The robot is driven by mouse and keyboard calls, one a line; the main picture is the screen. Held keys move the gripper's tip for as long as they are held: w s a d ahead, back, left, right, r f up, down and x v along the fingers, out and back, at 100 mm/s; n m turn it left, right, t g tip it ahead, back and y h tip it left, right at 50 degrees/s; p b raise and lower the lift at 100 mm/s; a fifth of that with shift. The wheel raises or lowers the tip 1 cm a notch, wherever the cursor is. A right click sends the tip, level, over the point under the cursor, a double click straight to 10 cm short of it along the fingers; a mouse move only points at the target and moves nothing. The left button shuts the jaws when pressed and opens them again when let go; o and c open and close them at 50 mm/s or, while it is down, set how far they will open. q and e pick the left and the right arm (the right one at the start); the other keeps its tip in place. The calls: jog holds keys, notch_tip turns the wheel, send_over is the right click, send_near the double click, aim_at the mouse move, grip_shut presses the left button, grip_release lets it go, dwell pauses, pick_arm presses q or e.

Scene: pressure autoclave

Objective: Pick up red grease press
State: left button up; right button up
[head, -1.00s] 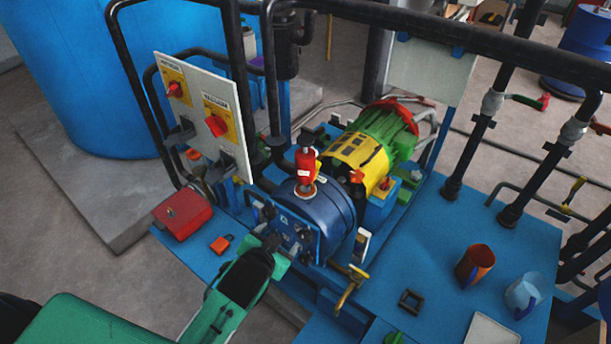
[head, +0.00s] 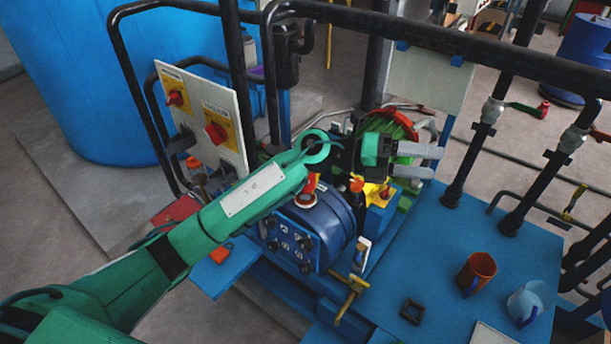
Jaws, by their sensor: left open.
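The red grease press (head: 309,186) stands on top of the blue pump housing (head: 322,222) in the middle of the head view. Only a small red lower part of it shows; my left forearm and wrist hide the rest. My left arm reaches across from the lower left. My left gripper (head: 430,162) is open and empty, with its grey fingers pointing right. My right gripper is not in view.
A control panel (head: 205,120) and black pipe rails rise behind and left of the pump. A red box (head: 176,212) is partly hidden by my arm. An orange mug (head: 477,272) and a pale blue mug (head: 527,300) stand on the blue bench (head: 425,240), which has free room.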

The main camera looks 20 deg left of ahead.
pick_arm(q)
jog(key=w+a+f+m+g+y, duration=0.2)
jog(key=w+a+f+m+y, duration=0.25)
jog(key=a+y, duration=0.4)
jog(key=w+a+r+y, duration=0.1)
jog(key=w+a+y, duration=0.1)
jog(key=a, duration=0.3)
jog(key=w+a+r+n+t+y, duration=0.1)
jog(key=w+a+y, duration=0.1)
jog(key=a+y, duration=0.3)
jog(key=w+a+r+n+y, duration=0.1)
jog(key=w+a+r+y, duration=0.1)
jog(key=a, duration=0.3)
jog(key=shift+w+n+y, duration=0.15)
jog(key=shift+n+y, duration=0.1)
jog(key=shift+y, duration=0.4)
jog(key=shift+a+f, duration=0.15)
notch_tip(320, 180, down, 8)
jog(key=p, duration=0.2)
jog(key=shift+f+p, duration=0.1)
jog(key=shift+p, duration=0.3)
jog(key=f+p, duration=0.2)
jog(key=f, duration=0.1)
jog(key=f+p, duration=0.1)
jog(key=shift+a+f, duration=0.2)
jog(key=shift+a, duration=0.15)
jog(key=shift+f, duration=0.4)
jog(key=shift+c, duration=0.4)
